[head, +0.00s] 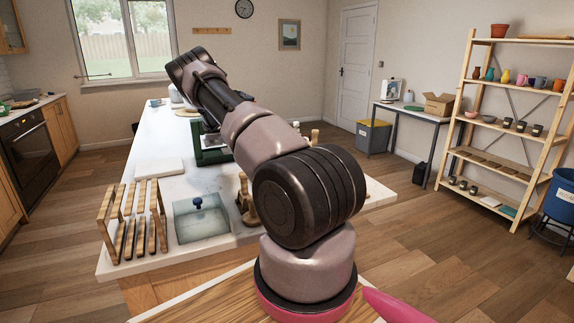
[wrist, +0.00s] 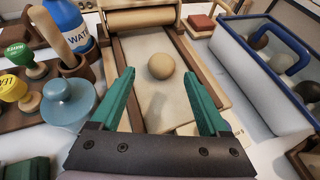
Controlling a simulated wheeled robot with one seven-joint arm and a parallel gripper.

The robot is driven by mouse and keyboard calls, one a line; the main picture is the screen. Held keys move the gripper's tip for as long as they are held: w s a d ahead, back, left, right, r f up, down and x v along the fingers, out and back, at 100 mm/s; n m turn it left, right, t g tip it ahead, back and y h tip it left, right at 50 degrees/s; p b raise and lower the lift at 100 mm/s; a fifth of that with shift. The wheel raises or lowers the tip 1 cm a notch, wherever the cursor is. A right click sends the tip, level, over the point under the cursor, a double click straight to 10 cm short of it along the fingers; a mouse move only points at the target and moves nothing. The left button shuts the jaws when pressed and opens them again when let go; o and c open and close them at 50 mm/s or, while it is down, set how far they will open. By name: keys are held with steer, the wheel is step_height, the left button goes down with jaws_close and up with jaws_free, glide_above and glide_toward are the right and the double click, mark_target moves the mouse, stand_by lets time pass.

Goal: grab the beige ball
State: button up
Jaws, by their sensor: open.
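The beige ball (wrist: 161,66) lies on a pale flat slab with brown wooden side rails (wrist: 197,73) in the wrist view. It sits in front of a wooden roller (wrist: 135,18). My gripper (wrist: 164,92) is open, with its two green fingers spread on either side below the ball in the picture. The ball shows beyond the fingertips, with nothing between the jaws. In the head view my arm reaches over the white counter, and neither the ball nor my fingertips can be made out there.
Stamps such as a green-topped one (wrist: 22,57), a blue-grey knobbed tool (wrist: 68,102) and a blue water bottle (wrist: 66,22) crowd the left. In the head view, a wooden rack (head: 132,225) stands at the front of the counter (head: 165,136).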

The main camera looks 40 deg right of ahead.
steer(key=x, duration=0.7)
steer(key=shift+s+d+r, duration=0.1)
steer(key=shift+s, duration=0.15)
jaws_close()
